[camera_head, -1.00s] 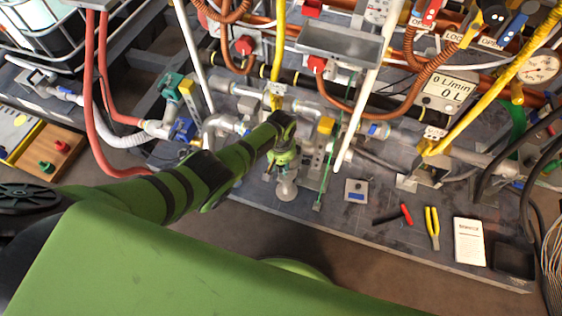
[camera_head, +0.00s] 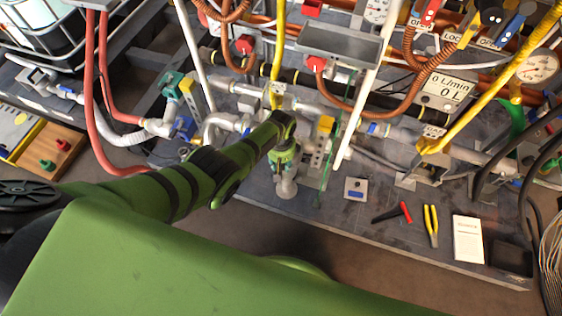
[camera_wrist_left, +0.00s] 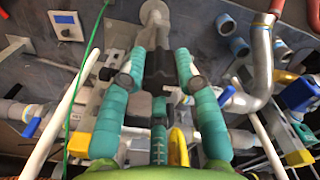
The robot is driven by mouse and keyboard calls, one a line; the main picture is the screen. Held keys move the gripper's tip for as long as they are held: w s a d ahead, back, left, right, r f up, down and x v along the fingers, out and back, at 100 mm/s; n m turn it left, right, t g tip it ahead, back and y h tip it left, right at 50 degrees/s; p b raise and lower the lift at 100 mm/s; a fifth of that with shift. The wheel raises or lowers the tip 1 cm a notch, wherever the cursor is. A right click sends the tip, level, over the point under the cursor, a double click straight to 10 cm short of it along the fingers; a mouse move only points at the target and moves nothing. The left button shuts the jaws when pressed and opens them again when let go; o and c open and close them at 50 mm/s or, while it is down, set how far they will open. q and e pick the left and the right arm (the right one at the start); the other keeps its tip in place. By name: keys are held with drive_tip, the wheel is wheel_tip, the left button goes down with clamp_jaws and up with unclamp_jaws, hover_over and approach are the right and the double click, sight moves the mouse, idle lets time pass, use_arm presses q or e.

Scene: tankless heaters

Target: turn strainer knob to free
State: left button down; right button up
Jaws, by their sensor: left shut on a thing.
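My left gripper (camera_head: 284,156) reaches down to the pipe strainer in the middle of the head view. In the left wrist view its teal fingers (camera_wrist_left: 161,62) are closed in on a dark piece between the tips, which I take to be the strainer knob. The fingers hide most of it, and its turn position cannot be read. A grey cylindrical strainer body (camera_wrist_left: 155,22) with a round end lies just beyond the tips; it also shows in the head view (camera_head: 286,186) below the gripper. My right gripper is not in view.
Grey pipes (camera_head: 320,112) and a white upright pipe (camera_head: 365,95) stand close around the gripper. A thin green line (camera_wrist_left: 85,80) runs beside it. Yellow pliers (camera_head: 431,225), a red-handled tool (camera_head: 406,211) and a white booklet (camera_head: 467,240) lie on the bench at right.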

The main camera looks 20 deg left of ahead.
use_arm(q)
drive_tip(key=shift+s+f, duration=0.2)
drive_tip(key=shift+s, duration=0.2)
drive_tip(key=c, duration=0.9)
unclamp_jaws()
drive_tip(key=shift+w+r, duration=0.15)
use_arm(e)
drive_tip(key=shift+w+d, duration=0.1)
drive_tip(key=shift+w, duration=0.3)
use_arm(q)
drive_tip(key=shift+w, duration=0.1)
drive_tip(key=shift+r, duration=0.15)
drive_tip(key=shift+w+r, duration=0.1)
drive_tip(key=shift+r, duration=0.4)
wheel_tip(320, 180, up, 11)
drive_tip(key=shift+f, duration=0.15)
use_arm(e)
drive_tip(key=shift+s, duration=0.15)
use_arm(q)
drive_tip(key=shift+s, duration=0.2)
